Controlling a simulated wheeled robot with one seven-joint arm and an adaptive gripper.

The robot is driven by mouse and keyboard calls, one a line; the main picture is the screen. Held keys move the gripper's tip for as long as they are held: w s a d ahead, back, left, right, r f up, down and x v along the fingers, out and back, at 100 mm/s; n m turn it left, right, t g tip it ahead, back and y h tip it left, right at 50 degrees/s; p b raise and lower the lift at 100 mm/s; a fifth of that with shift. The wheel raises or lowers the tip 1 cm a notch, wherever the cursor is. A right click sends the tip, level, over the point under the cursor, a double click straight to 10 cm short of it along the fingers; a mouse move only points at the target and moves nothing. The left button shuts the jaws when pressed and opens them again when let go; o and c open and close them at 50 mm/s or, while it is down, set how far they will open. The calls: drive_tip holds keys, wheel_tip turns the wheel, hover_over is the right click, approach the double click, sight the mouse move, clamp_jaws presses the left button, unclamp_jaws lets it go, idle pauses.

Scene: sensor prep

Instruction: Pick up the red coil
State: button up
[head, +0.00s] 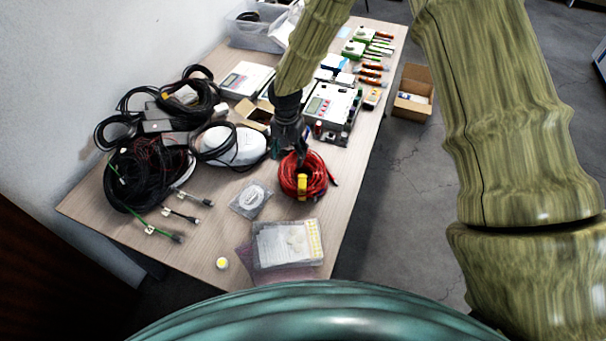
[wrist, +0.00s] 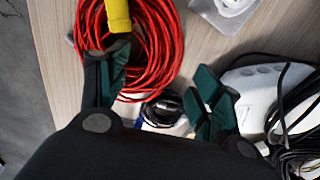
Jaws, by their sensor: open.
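The red coil (head: 314,187) lies on the table near its right edge, with a yellow band (head: 302,184) on its front side. In the wrist view the red coil (wrist: 160,45) fills the upper left, and the yellow band (wrist: 118,15) is at the top. My gripper (head: 288,150) is just behind and above the coil in the head view. In the wrist view my gripper (wrist: 160,88) is open, with its fingers apart. One finger overlaps the coil's lower edge in the picture; I cannot tell whether it touches. Nothing is held between the fingers.
Black cables (head: 140,175) and a white device (head: 232,146) lie left of the coil. A clear bag (head: 251,200) and a box of white parts (head: 288,244) are in front. White instruments (head: 330,108) stand behind. The table's right edge is close to the coil.

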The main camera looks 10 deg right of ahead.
sight(289, 165)
drive_tip(key=shift+s+a+f+p, duration=0.1)
drive_tip(key=shift+s+f+p, duration=0.1)
drive_tip(key=shift+f+p, duration=1.25)
drive_tip(key=shift+f, duration=1.45)
drive_tip(key=shift+c, duration=0.4)
drive_tip(key=shift+w, duration=0.1)
drive_tip(key=c, duration=1.4)
drive_tip(key=shift+o, duration=0.2)
drive_tip(key=shift+r, duration=0.15)
